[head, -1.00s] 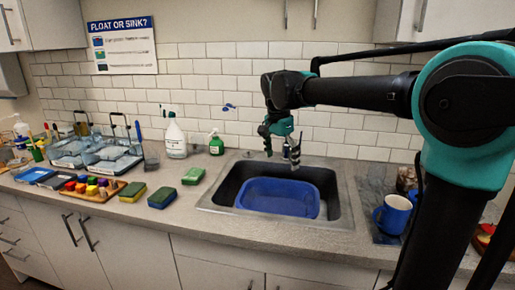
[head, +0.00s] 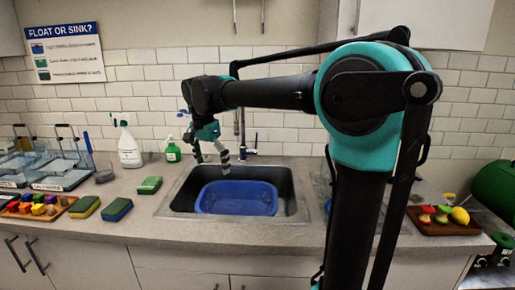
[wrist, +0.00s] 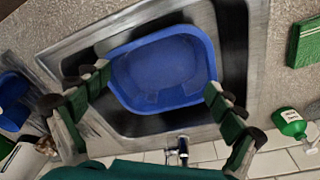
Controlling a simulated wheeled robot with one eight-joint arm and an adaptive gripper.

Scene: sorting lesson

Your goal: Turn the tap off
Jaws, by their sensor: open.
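The tap (head: 240,125) is a slim metal spout standing at the back of the sink, with a small lever (head: 252,147) at its right side. The tap also shows in the wrist view (wrist: 182,150) at the bottom edge, below the sink. My gripper (head: 211,156) is open and empty above the left part of the sink, left of the tap and apart from it. In the wrist view its two spread fingers (wrist: 156,85) frame a blue tub. I cannot tell whether water is running.
The blue tub (head: 237,198) sits in the dark sink (head: 296,205). A green soap bottle (head: 173,151) and a white spray bottle (head: 129,150) stand left of the sink. Sponges (head: 150,185) lie on the counter. A fruit tray (head: 428,228) lies at the right.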

